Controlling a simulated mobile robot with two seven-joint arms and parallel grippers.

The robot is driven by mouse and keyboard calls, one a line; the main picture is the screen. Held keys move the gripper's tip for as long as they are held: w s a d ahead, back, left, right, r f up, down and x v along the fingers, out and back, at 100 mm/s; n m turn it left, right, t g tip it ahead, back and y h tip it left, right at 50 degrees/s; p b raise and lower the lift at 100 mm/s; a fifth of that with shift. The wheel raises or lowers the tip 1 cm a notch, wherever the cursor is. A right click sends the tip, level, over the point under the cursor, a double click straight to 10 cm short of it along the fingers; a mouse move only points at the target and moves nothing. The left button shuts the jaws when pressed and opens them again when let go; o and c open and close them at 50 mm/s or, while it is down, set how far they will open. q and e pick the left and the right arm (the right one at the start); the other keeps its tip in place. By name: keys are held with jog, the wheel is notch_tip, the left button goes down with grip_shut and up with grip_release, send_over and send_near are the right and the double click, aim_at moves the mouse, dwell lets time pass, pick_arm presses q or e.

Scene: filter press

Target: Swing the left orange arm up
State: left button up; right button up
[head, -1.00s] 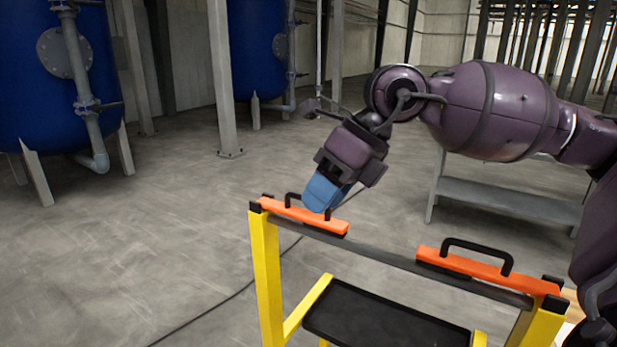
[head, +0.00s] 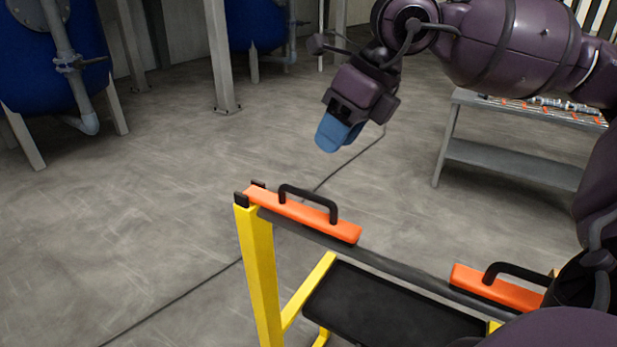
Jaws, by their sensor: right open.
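The left orange arm (head: 290,213) lies flat along the top bar at the left end of the yellow frame, with a black handle (head: 309,199) standing up on it. The right orange arm (head: 500,290) also lies flat on the bar, and my own arm hides its right end. My right gripper (head: 338,136), with blue fingers, hangs above and behind the left orange arm. It is open, holds nothing and is apart from the handle. My left gripper is not in view.
The yellow frame (head: 258,280) carries a black tray (head: 390,310) below the bar. A grey metal bench (head: 510,160) stands at the back right. Blue tanks (head: 50,60) and a grey post (head: 221,60) stand behind. The floor at left is clear, apart from a cable.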

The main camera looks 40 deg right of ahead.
send_over(297, 204)
jog(key=s, duration=0.3)
jog(key=f, duration=0.9)
jog(key=shift+w+d+b, duration=0.2)
jog(key=shift+d+b, duration=0.05)
jog(key=shift+b, duration=0.05)
jog(key=shift+c, duration=0.4)
grip_shut()
